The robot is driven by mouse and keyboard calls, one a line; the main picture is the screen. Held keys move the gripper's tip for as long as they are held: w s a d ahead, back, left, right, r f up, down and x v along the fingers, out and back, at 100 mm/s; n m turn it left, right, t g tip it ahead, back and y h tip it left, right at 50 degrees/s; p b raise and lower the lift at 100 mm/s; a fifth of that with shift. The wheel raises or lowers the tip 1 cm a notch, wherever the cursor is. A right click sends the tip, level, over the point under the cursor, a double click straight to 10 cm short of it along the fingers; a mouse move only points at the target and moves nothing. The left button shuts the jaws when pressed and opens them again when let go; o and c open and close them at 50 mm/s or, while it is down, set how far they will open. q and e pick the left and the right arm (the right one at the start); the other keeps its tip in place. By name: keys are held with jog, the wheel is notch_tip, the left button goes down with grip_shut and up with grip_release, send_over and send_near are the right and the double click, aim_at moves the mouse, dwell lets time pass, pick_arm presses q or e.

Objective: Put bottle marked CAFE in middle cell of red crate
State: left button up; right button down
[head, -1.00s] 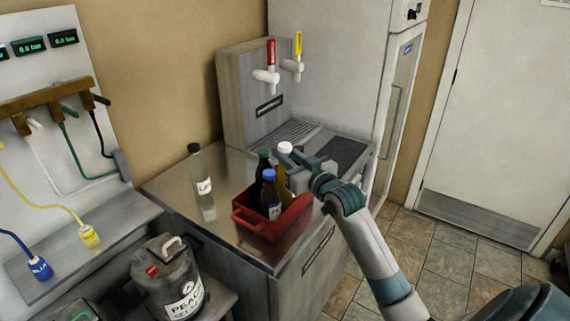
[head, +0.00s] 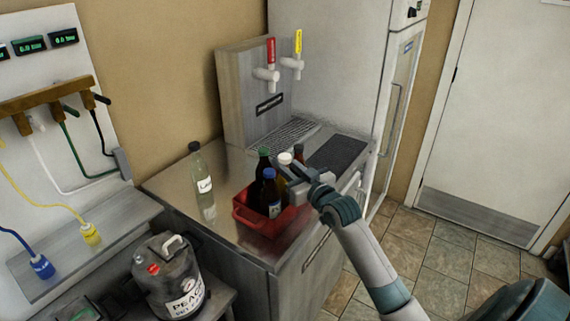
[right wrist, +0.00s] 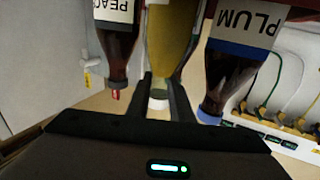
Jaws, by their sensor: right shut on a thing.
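The red crate (head: 262,227) stands on the metal counter with several bottles in it. My right gripper (right wrist: 160,95) is shut on a yellow bottle (right wrist: 170,42) with a white cap (head: 285,158), at its neck. The held bottle is among the crate's bottles; its lower part and any label are hidden, so I cannot read CAFE. My left gripper is out of view.
A clear bottle (head: 202,187) with a white label stands on the counter left of the crate. Behind are a tap tower (head: 250,100) and a drip grate (head: 285,133). A dark mat (head: 338,152) lies at right. A PEACH keg (head: 168,280) stands lower left.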

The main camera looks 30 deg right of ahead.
jog(key=shift+r, duration=0.1)
jog(key=c, duration=1.5)
grip_release()
jog(key=shift+c, duration=0.2)
jog(key=s+b, duration=0.3)
jog(key=s, duration=0.9)
